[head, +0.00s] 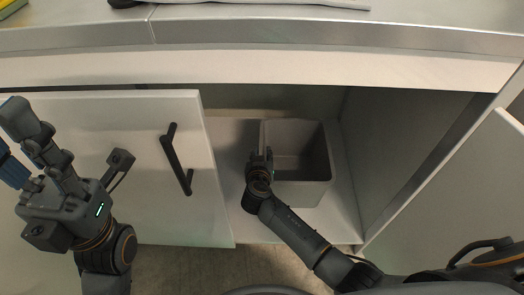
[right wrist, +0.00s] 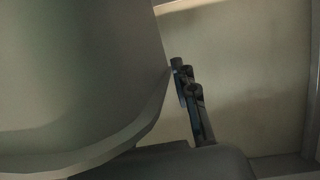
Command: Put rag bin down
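The rag bin (head: 315,168) is a grey, open-topped rectangular box inside the open cabinet, above or on its floor; I cannot tell which. It looks upright and empty. My right gripper (head: 261,156) is at its left wall, with fingertips near the rim on either side. In the right wrist view the bin (right wrist: 75,75) fills the left side, and a dark finger (right wrist: 192,100) shows beside its edge. The other finger is hidden, so the grip is unclear.
The left cabinet door (head: 100,120) with a black handle (head: 176,160) stands in front of the left part. The right door (head: 460,200) is open. A metal worktop (head: 250,30) runs above. Bare cabinet floor (head: 230,170) shows left of the bin.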

